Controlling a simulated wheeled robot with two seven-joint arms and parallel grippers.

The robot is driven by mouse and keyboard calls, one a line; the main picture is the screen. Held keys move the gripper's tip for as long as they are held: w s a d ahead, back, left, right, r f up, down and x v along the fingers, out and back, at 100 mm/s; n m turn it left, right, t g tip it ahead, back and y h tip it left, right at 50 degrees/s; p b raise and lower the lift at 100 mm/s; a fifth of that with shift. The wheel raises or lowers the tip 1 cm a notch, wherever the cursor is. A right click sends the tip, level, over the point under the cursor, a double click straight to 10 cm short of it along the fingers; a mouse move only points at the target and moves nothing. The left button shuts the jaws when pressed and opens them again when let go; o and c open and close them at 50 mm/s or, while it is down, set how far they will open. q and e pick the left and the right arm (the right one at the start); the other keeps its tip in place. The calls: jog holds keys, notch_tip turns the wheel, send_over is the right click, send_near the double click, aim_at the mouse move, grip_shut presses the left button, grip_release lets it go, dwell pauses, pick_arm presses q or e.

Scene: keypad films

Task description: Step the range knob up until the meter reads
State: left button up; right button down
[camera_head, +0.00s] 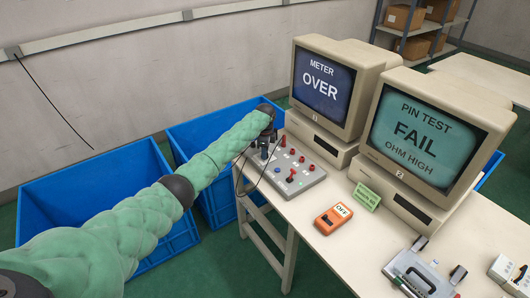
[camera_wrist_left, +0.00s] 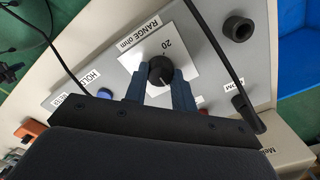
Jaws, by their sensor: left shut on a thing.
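The meter monitor (camera_head: 322,85) stands at the back of the table and its screen reads "METER OVER". In front of it sits a grey control panel (camera_head: 303,180) with red and blue controls. My left gripper (camera_head: 265,143) reaches over the panel's left side. In the left wrist view, its two blue fingers (camera_wrist_left: 160,92) are shut on the black range knob (camera_wrist_left: 160,70). The knob sits on a white plate (camera_wrist_left: 150,58) labelled "RANGE ohm", and the number 20 shows beside it. Other scale marks are hidden or not legible. My right gripper is not in view.
A second monitor (camera_head: 421,128) reads "PIN TEST FAIL OHM HIGH". An orange device (camera_head: 333,219) and a grey fixture (camera_head: 419,272) are on the table. Blue bins (camera_head: 95,205) stand on the floor to the left. A dark cable runs by the gripper.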

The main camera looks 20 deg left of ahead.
pick_arm(q)
jog(key=shift+w+a+r, duration=0.1)
jog(key=shift+r, duration=0.05)
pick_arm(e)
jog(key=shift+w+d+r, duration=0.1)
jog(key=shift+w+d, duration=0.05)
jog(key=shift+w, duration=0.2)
pick_arm(q)
jog(key=o, duration=1)
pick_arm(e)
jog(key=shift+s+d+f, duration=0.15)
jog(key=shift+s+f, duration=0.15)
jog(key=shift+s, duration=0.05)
pick_arm(q)
jog(key=shift+r, duration=0.35)
notch_tip(320, 180, up, 6)
jog(key=shift+f+b, duration=0.1)
jog(key=shift+b, duration=1.05)
jog(key=shift+r, duration=0.55)
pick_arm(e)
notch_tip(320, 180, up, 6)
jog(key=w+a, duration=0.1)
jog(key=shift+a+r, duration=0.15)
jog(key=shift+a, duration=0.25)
